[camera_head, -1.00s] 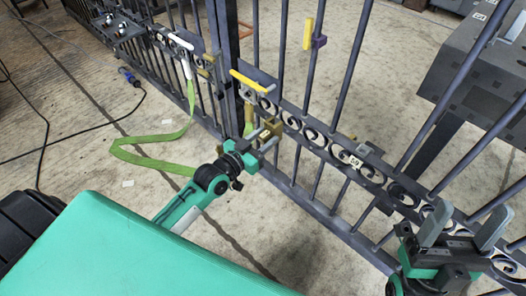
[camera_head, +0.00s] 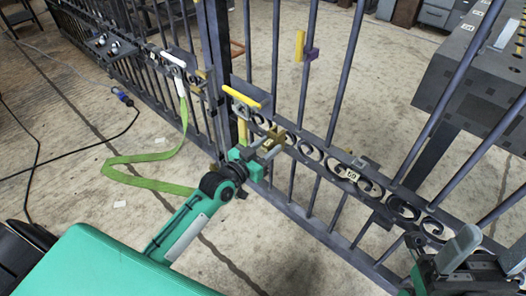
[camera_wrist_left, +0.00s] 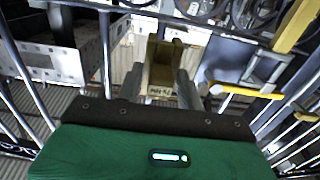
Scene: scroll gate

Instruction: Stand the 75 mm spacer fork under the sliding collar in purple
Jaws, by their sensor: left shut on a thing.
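A purple sliding collar (camera_head: 312,54) sits on an upright bar of the gate, with a yellow vertical piece (camera_head: 299,45) beside it. My left gripper (camera_head: 263,151) is at the gate's scroll band, below and left of the collar and well apart from it. It is shut on a brass-coloured spacer fork (camera_head: 274,138). In the left wrist view the fork (camera_wrist_left: 161,72) stands between the two grey fingers; its small label is too small to read surely. My right gripper (camera_head: 487,252) is at the lower right, fingers apart and empty.
The dark gate bars (camera_head: 334,70) and scroll band (camera_head: 312,151) run diagonally across the view. A green strap (camera_head: 150,157) hangs onto the floor at left. A grey block (camera_head: 478,75) stands behind the gate at right.

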